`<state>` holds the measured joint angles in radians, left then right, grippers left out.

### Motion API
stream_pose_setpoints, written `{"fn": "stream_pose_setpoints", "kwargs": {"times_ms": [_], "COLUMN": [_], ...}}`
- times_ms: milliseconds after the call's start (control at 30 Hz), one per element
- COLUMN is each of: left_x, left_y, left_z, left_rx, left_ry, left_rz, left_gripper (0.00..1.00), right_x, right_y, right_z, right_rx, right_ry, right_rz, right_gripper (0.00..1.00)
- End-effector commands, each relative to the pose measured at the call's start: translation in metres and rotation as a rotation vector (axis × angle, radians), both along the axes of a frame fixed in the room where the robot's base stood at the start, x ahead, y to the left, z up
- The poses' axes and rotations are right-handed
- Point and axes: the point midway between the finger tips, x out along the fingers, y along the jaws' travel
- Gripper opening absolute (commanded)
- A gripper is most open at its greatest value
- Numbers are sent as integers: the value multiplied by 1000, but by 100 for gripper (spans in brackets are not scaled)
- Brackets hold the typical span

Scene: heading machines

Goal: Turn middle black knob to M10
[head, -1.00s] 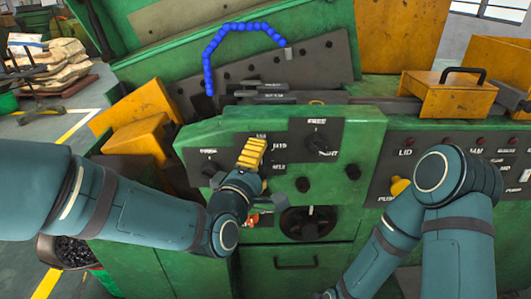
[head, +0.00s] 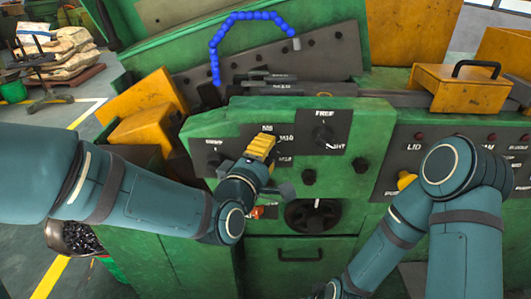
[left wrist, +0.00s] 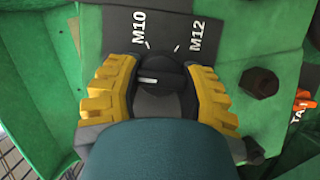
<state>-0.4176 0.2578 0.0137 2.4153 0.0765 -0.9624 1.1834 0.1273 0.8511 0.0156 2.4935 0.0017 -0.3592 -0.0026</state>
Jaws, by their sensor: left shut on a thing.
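The middle black knob (left wrist: 160,74) sits on a dark plate in the left wrist view. Its white line lies toward the picture's left, apart from the M10 tick. The M10 label (left wrist: 139,30) is at upper left of the knob and the M12 label (left wrist: 197,36) at upper right. My left gripper (left wrist: 160,90) has its yellow fingers on either side of the knob, shut on it. In the head view my left gripper (head: 261,149) covers this knob, beside the M8, M10 and M12 labels. My right gripper is out of view; its arm reaches the bottom edge.
The upper right knob (head: 323,133) with FREE above it and a left knob (head: 215,159) flank the gripper. A large black dial (head: 312,215) is below. A black bolt (left wrist: 260,82) and an orange part (left wrist: 302,102) are right of the gripper in the wrist view.

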Motion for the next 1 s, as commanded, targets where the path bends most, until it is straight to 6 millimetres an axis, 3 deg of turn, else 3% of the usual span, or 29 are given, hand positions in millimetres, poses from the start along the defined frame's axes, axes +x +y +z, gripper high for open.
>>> {"fn": "stream_pose_setpoints", "kwargs": {"times_ms": [467, 1000], "left_x": [0, 0], "left_y": [-1, -2], "left_z": [4, 7], "left_rx": [318, 800], "left_ry": [-1, 1], "left_rz": [0, -1], "left_gripper": [5, 5], "right_x": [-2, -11], "right_y": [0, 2], "right_z": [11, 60], "right_rx": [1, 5], "right_ry": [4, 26], "right_rz": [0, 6], "right_gripper": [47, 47]}}
